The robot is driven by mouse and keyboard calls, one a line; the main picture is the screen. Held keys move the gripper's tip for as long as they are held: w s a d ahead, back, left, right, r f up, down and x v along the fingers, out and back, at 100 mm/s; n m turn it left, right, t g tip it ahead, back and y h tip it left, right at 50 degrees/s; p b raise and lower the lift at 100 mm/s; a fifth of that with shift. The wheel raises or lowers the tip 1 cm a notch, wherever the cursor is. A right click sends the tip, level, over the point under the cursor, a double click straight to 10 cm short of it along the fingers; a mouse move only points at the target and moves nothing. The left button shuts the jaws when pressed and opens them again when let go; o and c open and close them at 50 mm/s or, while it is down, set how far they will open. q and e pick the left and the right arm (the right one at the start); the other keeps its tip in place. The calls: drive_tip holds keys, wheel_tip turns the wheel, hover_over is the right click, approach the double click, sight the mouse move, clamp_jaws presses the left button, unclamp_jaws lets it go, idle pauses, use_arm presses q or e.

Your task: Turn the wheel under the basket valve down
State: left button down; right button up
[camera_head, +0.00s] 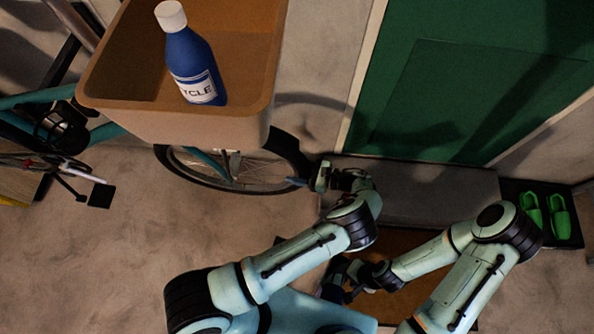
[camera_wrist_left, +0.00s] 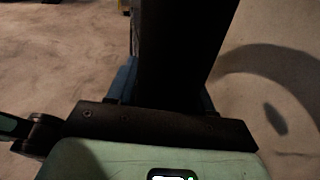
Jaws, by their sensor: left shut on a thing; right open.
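The bicycle wheel (camera_head: 284,146) stands under the basket at the front of the bike, with a black tyre and thin spokes. I cannot make out its valve. My left gripper (camera_head: 297,182) reaches the right side of the wheel at the tyre. In the left wrist view the black tyre (camera_wrist_left: 185,55) rises between the blue fingers of my left gripper (camera_wrist_left: 168,88), which is shut on it. My right gripper (camera_head: 338,284) is open, low over the brown mat and away from the wheel; its fingers are dark and partly hidden.
The basket (camera_head: 190,128) above the wheel holds a blue bottle (camera_head: 192,62) with a white cap. A grey step (camera_head: 430,200) lies before the green door (camera_head: 465,80). Green shoes (camera_head: 545,213) sit on a dark tray at right. The floor at left front is bare.

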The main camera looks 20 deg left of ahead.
use_arm(q)
drive_tip(key=shift+f, duration=0.1)
drive_tip(key=c, duration=0.5)
unclamp_jaws()
drive_tip(key=shift+c, duration=0.2)
drive_tip(key=b+v, duration=0.3)
drive_tip(key=v, duration=1)
drive_tip(key=shift+d, duration=0.2)
